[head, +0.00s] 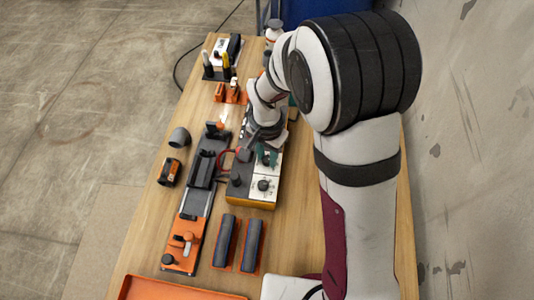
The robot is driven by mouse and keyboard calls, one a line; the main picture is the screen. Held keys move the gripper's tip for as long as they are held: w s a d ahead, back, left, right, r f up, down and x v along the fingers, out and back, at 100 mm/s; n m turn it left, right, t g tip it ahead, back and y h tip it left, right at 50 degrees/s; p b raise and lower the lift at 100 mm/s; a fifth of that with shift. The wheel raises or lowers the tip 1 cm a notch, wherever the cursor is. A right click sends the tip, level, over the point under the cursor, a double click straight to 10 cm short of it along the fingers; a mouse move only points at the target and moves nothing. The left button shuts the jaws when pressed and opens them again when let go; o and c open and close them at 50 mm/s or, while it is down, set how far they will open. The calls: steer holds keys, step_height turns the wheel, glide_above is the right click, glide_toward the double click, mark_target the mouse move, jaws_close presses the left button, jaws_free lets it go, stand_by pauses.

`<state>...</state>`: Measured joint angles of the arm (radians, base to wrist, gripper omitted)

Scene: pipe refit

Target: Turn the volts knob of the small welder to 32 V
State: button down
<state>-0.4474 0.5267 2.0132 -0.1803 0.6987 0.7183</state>
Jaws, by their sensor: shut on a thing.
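The small welder (251,203) stands near the middle of the bench, with a yellow lower edge and a white panel on top. A dark round knob (263,185) with marks around it is in plain view on the near part of the panel. My gripper (266,156) reaches down over the far part of the panel and is shut on what appears to be the other knob there. The fingers mostly hide that knob. The dial lettering and pointer settings are too small to read, so I cannot tell which knob is volts.
A rail fixture with an orange end (183,243) runs left of the welder. Two dark bars on orange holders (238,243) lie in front. A grey pipe elbow (179,137) stands at left. An orange tray (180,289) sits at the near edge. A wall rises at right.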

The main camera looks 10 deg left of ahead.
mark_target(267, 159)
steer(key=c, duration=0.6)
jaws_free()
steer(key=shift+c, duration=0.2)
step_height(267, 159, up, 16)
